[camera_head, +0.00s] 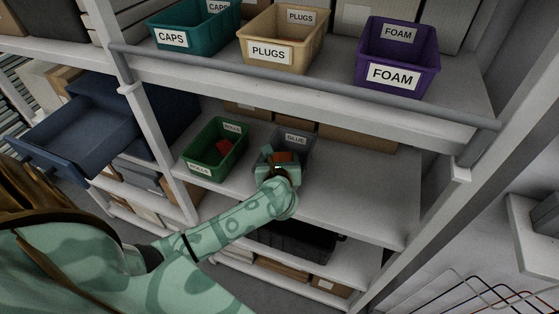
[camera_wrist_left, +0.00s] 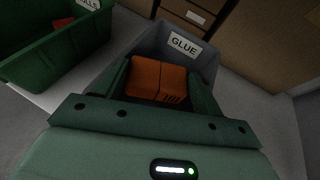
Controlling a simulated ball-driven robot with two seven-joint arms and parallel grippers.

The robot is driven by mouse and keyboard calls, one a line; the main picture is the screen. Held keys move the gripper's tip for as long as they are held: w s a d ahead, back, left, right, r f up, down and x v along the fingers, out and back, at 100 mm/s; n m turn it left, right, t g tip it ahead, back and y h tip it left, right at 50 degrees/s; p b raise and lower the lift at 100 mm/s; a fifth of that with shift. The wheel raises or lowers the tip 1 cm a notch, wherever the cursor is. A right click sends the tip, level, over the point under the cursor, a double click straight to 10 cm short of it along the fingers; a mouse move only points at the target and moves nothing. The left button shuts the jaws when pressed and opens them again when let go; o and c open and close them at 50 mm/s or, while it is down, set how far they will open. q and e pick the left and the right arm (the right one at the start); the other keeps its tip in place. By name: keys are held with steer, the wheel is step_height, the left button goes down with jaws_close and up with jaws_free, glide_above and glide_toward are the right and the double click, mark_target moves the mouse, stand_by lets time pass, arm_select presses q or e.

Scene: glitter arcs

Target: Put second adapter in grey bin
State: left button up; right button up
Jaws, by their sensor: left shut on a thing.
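My left gripper (camera_head: 278,165) is shut on an orange-brown block-like adapter (camera_wrist_left: 158,80), which has a seam down its middle and dark slots on one face. The adapter also shows between the fingers in the head view (camera_head: 285,157). The grey bin (camera_wrist_left: 206,66), labelled GLUE, stands on the middle shelf, also in the head view (camera_head: 306,152). The gripper and adapter are over the front part of this bin; how far down they reach is unclear. The bin's floor is mostly hidden by the gripper. My right gripper is not in view.
A green bin (camera_head: 199,169) labelled ROLLS, with a red thing (camera_head: 223,146) in it, stands just left of the grey bin. Cardboard boxes (camera_head: 355,138) stand behind. The shelf (camera_head: 365,190) to the right is clear. A grey rail (camera_head: 300,88) crosses above.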

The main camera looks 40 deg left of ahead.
arm_select(q)
steer(key=shift+f+b, duration=0.55)
steer(key=shift+f, duration=0.1)
steer(key=o, duration=1)
steer(key=shift+c, duration=0.2)
steer(key=shift+r, duration=0.1)
